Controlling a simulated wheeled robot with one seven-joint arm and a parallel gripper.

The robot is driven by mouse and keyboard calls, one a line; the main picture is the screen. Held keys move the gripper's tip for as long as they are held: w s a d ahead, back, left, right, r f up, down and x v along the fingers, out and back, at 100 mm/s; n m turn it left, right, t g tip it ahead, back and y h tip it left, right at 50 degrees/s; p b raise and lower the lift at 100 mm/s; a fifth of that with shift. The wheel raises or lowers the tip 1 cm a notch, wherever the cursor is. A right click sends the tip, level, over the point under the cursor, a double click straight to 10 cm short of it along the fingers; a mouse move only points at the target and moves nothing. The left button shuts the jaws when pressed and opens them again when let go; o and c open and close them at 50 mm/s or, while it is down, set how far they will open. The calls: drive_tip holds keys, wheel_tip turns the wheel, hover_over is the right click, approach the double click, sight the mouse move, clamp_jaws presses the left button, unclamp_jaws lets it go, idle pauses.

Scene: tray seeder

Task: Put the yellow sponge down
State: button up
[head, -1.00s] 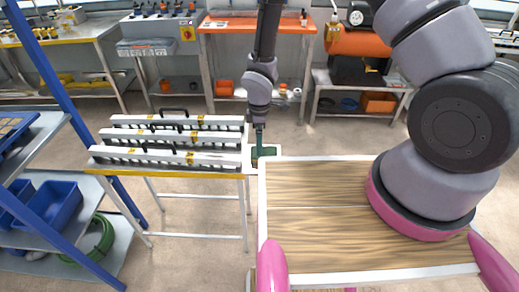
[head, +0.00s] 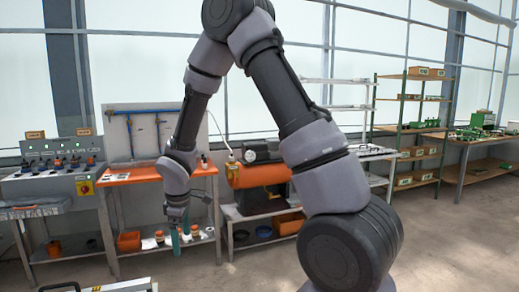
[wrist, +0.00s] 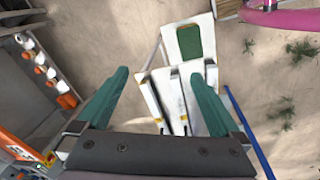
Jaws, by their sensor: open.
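No yellow sponge shows in either current view. My gripper (head: 180,232) hangs in the air in the head view, in front of the orange-topped bench. In the wrist view my gripper (wrist: 158,80) has its two teal fingers wide apart, with nothing held between them. Beyond the fingers, below, is a white stand (wrist: 206,25) with a flat dark green pad (wrist: 189,43) on it. I cannot tell what the pad is.
White bars with yellow labels (wrist: 165,95) lie beside the stand. The orange-topped bench (head: 135,175), an orange tank (head: 258,175) on a rack and green-posted shelves (head: 415,120) stand along the back. Open floor (head: 450,235) lies at the right.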

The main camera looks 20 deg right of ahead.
drive_tip(key=s+d+r+m+t, duration=0.15)
drive_tip(key=d+r+m, duration=0.4)
drive_tip(key=r, duration=0.55)
drive_tip(key=s+d+r+m+t, duration=0.15)
drive_tip(key=d+r+m, duration=0.25)
drive_tip(key=d+r, duration=0.45)
drive_tip(key=s+d+r+m+t+y, duration=0.1)
drive_tip(key=s+d+r+m, duration=0.1)
drive_tip(key=s+r+m, duration=0.2)
drive_tip(key=s+d+r+m+t+y, duration=0.1)
drive_tip(key=s+r+m, duration=0.3)
drive_tip(key=s+r, duration=0.5)
drive_tip(key=shift+s+d+t, duration=0.4)
drive_tip(key=shift+s+d, duration=0.05)
drive_tip(key=shift+d, duration=0.35)
drive_tip(key=shift+w, duration=0.1)
